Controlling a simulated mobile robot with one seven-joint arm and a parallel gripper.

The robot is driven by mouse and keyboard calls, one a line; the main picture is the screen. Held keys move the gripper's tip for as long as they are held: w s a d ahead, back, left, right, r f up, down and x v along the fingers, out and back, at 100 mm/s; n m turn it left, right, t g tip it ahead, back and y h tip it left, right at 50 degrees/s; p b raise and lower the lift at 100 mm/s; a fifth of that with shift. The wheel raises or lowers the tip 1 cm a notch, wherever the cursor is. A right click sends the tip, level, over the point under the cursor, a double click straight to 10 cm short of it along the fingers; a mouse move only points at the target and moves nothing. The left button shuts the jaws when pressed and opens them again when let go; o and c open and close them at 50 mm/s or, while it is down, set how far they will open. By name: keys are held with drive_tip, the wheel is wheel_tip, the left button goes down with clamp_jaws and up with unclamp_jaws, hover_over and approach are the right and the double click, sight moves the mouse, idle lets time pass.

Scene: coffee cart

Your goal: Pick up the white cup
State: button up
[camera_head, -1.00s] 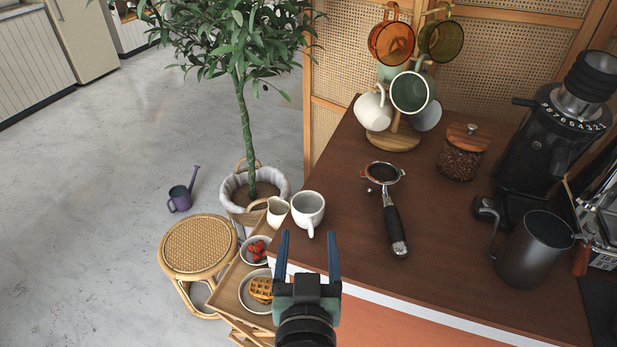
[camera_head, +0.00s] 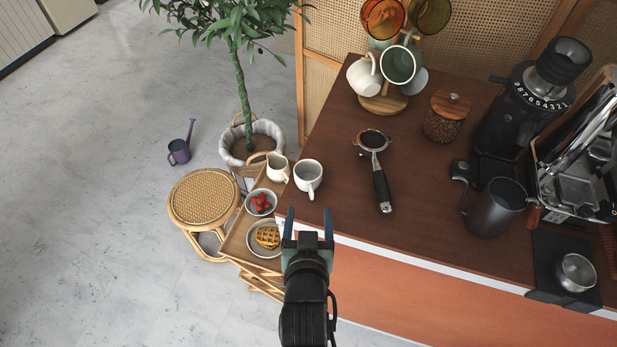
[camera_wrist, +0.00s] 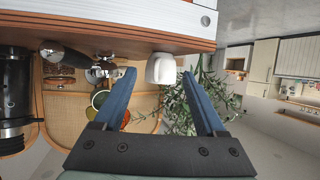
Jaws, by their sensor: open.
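A white cup (camera_head: 308,175) stands upright on the brown counter (camera_head: 350,215) near its left edge, its handle toward my gripper. It also shows in the wrist view (camera_wrist: 161,69), beyond and between the blue fingers. My gripper (camera_head: 309,223) is open and empty at the counter's front edge, short of the cup and apart from it. In the wrist view its fingers (camera_wrist: 160,95) are spread wide. Another white cup (camera_head: 363,76) hangs on the wooden cup stand (camera_head: 383,103) at the back, with a green cup beside it.
A small cream pitcher (camera_head: 278,167) stands just left of the cup. A portafilter (camera_head: 380,180) lies to its right. A wooden tray (camera_head: 236,240) with a strawberry bowl and waffle plate is left of my gripper. A dark pitcher (camera_head: 492,208) and grinder stand farther right.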

sight(308, 204)
drive_tip(key=shift+r+p+x, duration=0.2)
drive_tip(key=shift+p+x, duration=0.1)
drive_tip(key=shift+x, duration=2.9)
drive_tip(key=shift+w+a, duration=0.1)
clamp_jaws()
drive_tip(key=shift+r, duration=0.1)
